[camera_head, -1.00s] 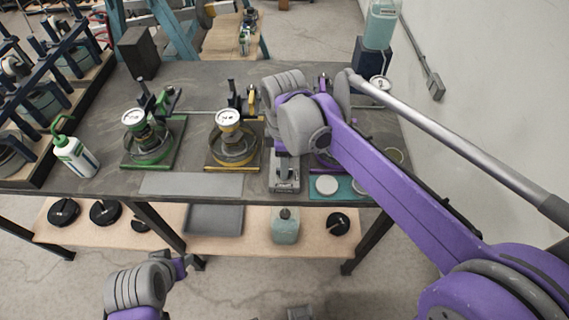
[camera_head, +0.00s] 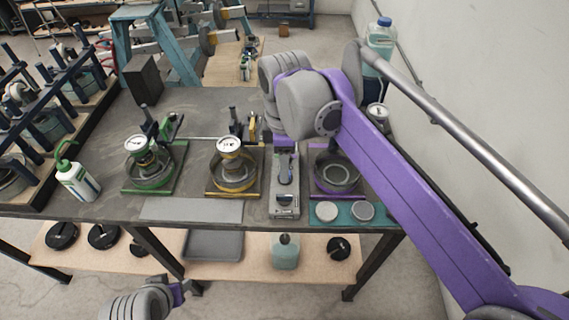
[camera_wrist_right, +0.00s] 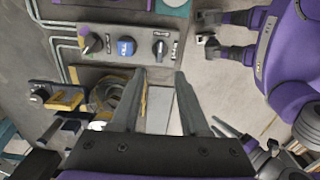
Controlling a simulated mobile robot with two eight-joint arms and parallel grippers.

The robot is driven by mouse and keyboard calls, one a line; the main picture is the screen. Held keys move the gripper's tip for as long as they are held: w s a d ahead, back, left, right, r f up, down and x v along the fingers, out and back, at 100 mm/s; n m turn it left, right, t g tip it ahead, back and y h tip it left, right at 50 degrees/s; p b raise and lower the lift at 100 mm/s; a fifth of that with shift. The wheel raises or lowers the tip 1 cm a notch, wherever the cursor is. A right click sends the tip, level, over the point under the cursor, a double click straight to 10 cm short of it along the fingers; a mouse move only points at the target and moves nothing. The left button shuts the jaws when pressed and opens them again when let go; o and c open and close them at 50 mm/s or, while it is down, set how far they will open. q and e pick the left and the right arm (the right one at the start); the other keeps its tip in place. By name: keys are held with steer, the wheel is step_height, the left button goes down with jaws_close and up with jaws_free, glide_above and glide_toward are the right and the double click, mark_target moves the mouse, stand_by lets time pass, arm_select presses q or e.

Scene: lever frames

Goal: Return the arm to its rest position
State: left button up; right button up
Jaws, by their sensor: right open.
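My right arm, purple and grey, reaches from the lower right over the workbench in the camera_head view. Its grey wrist (camera_head: 285,85) is above the bench. Its fingers are hard to make out there. In the right wrist view my right gripper (camera_wrist_right: 160,72) shows two dark fingers spread apart with nothing between them. A grey panel with several knobs shows beyond them. My left gripper (camera_head: 180,290) is low in the camera_head view, in front of the bench. It is too small there to tell its opening.
On the bench (camera_head: 100,205) stand a green gauge fixture (camera_head: 153,175), a yellow gauge fixture (camera_head: 234,175), a purple-based fixture (camera_head: 337,178) and a grey lever device (camera_head: 285,195). A white bottle (camera_head: 77,182) stands left. A teal mat (camera_head: 344,212) holds two discs. Open floor lies in front.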

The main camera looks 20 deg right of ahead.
stand_by(0.4)
steer(key=s+d+f+m+t, duration=0.2)
steer(key=s+d+f+m, duration=0.1)
steer(key=s+f+m, duration=0.4)
steer(key=s+d+f+m+t, duration=0.3)
steer(key=s+f+m, duration=0.4)
steer(key=f+m, duration=0.1)
steer(key=shift+s+d+f, duration=0.25)
steer(key=shift+s+f, duration=0.05)
steer(key=shift+s, duration=0.05)
